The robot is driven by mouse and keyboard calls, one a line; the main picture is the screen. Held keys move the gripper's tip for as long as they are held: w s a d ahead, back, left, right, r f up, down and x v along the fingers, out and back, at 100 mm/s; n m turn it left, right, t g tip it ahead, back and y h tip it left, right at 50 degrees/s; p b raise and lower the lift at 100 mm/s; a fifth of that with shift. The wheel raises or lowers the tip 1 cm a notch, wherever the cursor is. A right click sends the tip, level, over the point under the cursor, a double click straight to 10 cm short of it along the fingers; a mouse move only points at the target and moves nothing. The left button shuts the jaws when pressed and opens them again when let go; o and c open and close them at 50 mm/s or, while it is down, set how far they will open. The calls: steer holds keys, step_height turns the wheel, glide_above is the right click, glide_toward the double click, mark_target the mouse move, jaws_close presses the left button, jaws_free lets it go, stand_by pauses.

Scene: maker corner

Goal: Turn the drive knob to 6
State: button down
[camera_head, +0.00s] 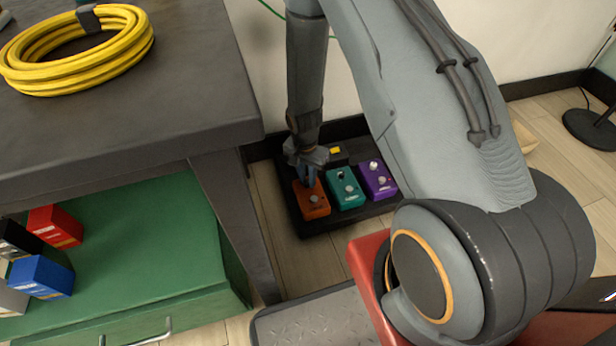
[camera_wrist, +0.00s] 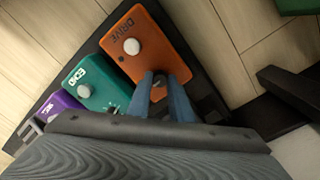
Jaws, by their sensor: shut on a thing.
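The orange pedal (camera_head: 312,205) sits at the left end of a black board on the floor. In the wrist view the orange pedal (camera_wrist: 150,25) reads "DRIVE" and has a round pale button (camera_wrist: 132,46). My gripper (camera_head: 309,180) reaches down over the pedal's far end. In the wrist view the two blue fingers of my gripper (camera_wrist: 160,80) are shut on the dark drive knob (camera_wrist: 159,84), one on each side. The knob's pointer and scale cannot be read. In the head view the knob is hidden by my gripper.
A teal pedal (camera_head: 345,190) labelled "ECHO" and a purple pedal (camera_head: 378,180) stand beside the orange one on the black board (camera_head: 318,228). A dark workbench (camera_head: 180,130) with a yellow cable coil (camera_head: 60,72) stands close on the left. A wall is behind.

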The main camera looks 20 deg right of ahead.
mark_target(307, 182)
steer(key=n+p, duration=0.5)
steer(key=n, duration=0.1)
steer(key=shift+s+r, duration=0.1)
steer(key=n+p, duration=0.2)
steer(key=n, duration=0.2)
steer(key=shift+n+p, duration=0.4)
stand_by(0.3)
steer(key=c, duration=1.6)
jaws_free()
steer(key=shift+a+r+p, duration=0.2)
steer(key=shift+r+p, duration=1.05)
steer(key=shift+r, duration=2.55)
